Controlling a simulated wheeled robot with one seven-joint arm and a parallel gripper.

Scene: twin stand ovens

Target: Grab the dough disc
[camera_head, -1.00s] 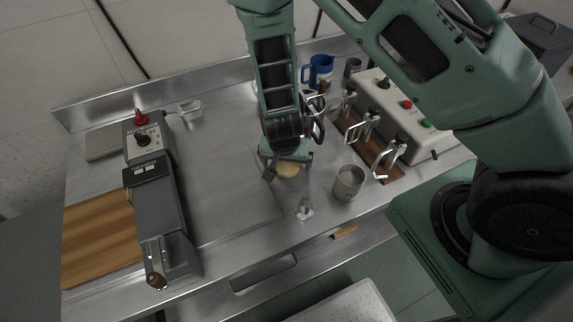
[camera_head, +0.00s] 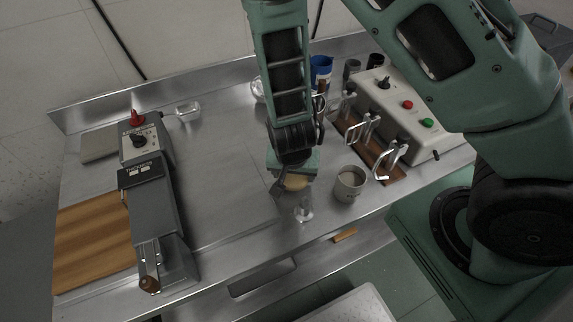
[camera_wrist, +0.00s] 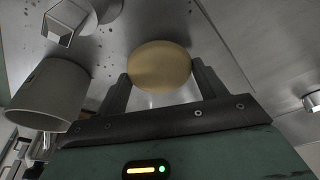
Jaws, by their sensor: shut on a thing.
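The dough disc (camera_head: 295,182) is pale yellow and round. It sits between the fingers of my gripper (camera_head: 290,186) over the steel table, left of a grey cup. In the wrist view the disc (camera_wrist: 160,66) fills the gap between the two dark fingers of my gripper (camera_wrist: 160,82), which are shut on its sides. My arm and wrist hide part of the disc in the head view. I cannot tell how far it is above the table.
The grey cup (camera_head: 349,184) stands close to the right, and a small clear glass piece (camera_head: 303,210) is in front. A grey press machine (camera_head: 155,205) and wooden board (camera_head: 90,240) are left. The steel table (camera_head: 215,170) is clear between.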

